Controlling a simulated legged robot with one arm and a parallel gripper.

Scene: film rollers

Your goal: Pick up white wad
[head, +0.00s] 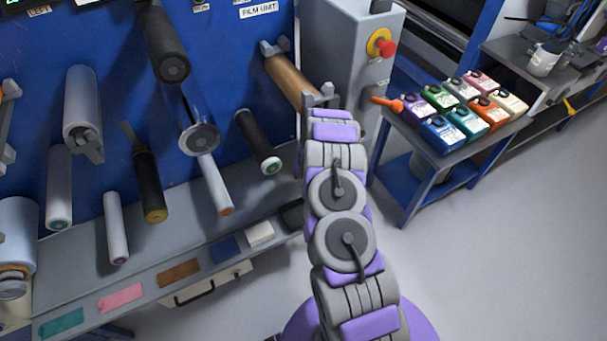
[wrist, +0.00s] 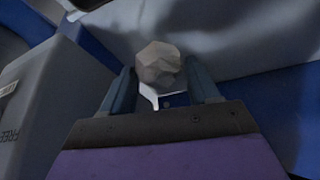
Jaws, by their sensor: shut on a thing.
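In the wrist view, my gripper (wrist: 163,90) is shut on the white wad (wrist: 158,64), a crumpled pale grey-white lump between its two dark fingers. A small white piece shows just below the wad, close to the palm; I cannot tell what it is. In the head view, my arm reaches forward to the side of the grey machine column. The fingers and the wad are hidden there behind the arm.
The blue machine front with several rollers (head: 82,110) is on the left, with a grey ledge (head: 100,270) below. The grey column bears a red button (head: 388,48). A blue table (head: 455,150) with several coloured packs stands at right. Open floor (head: 500,250) lies at lower right.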

